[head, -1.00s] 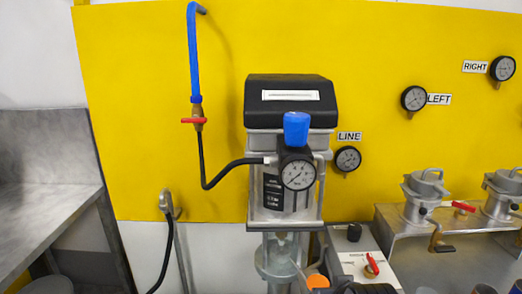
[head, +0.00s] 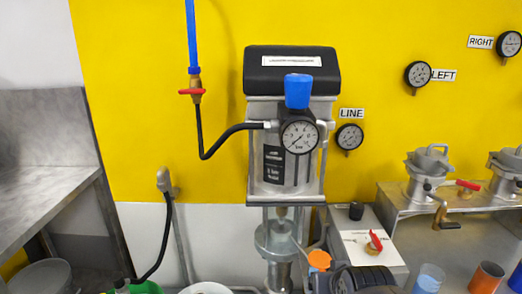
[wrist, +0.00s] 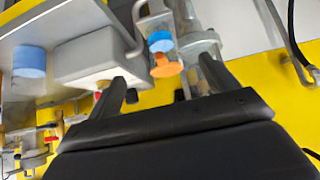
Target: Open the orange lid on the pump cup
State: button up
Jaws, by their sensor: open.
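The orange lid (head: 319,260) is a small round disc low in the head view, right of the grey metal pump (head: 278,242). In the wrist view the orange lid (wrist: 167,70) shows between the fingers, below a round blue part (wrist: 160,42) and beside grey metal parts. My gripper (wrist: 162,71) is open, with one dark finger on each side of the lid in the picture. I see no contact, and the distance to the lid is hard to judge. The cup body is not clearly made out.
A control box with a red lever (head: 375,241) stands right of the lid. A blue cup (head: 429,278) and an orange cup (head: 486,277) are at lower right. The pump unit with a gauge (head: 299,137) stands above and left. A metal counter (head: 35,210) is at far left.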

aim_at(321, 265)
jog(key=shift+w+f, duration=0.15)
jog(key=shift+f, duration=0.05)
jog(key=b+x, duration=0.3)
jog(key=x, duration=0.1)
jog(key=shift+w+f, duration=0.2)
jog(key=shift+f, duration=0.05)
jog(key=c, duration=1.6)
jog(key=shift+o, duration=0.2)
